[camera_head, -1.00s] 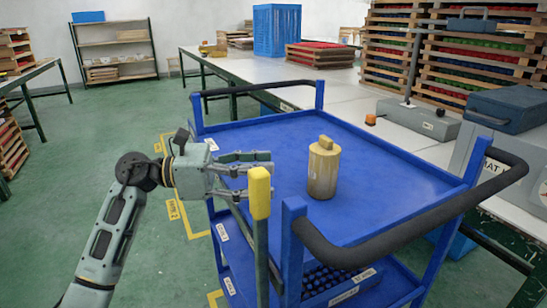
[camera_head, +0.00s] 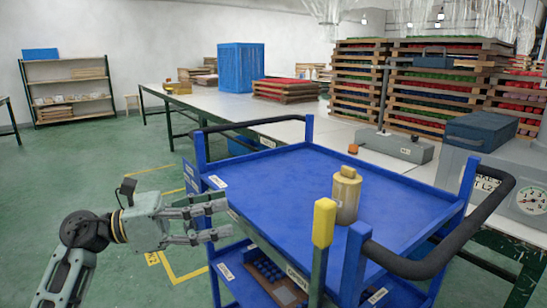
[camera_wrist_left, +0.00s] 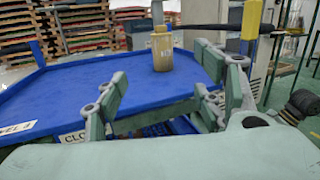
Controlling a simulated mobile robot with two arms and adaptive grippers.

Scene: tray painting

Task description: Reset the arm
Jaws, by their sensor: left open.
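My left gripper (camera_head: 212,219) is open and empty, with its arm coming in from the left. Its fingers point right, beside the left edge of the blue cart (camera_head: 275,185). A tan cylindrical container (camera_head: 346,200) with a knob on top stands upright on the cart's top, apart from the gripper. In the left wrist view the open fingers (camera_wrist_left: 170,95) show in front of the cart, with the container (camera_wrist_left: 162,52) beyond them.
A yellow-capped post (camera_head: 324,222) rises at the cart's near side, right of my left gripper. Black handles (camera_head: 450,240) border the cart. A long white table (camera_head: 215,105) with a blue crate (camera_head: 241,68) stands behind. Green floor is clear at left.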

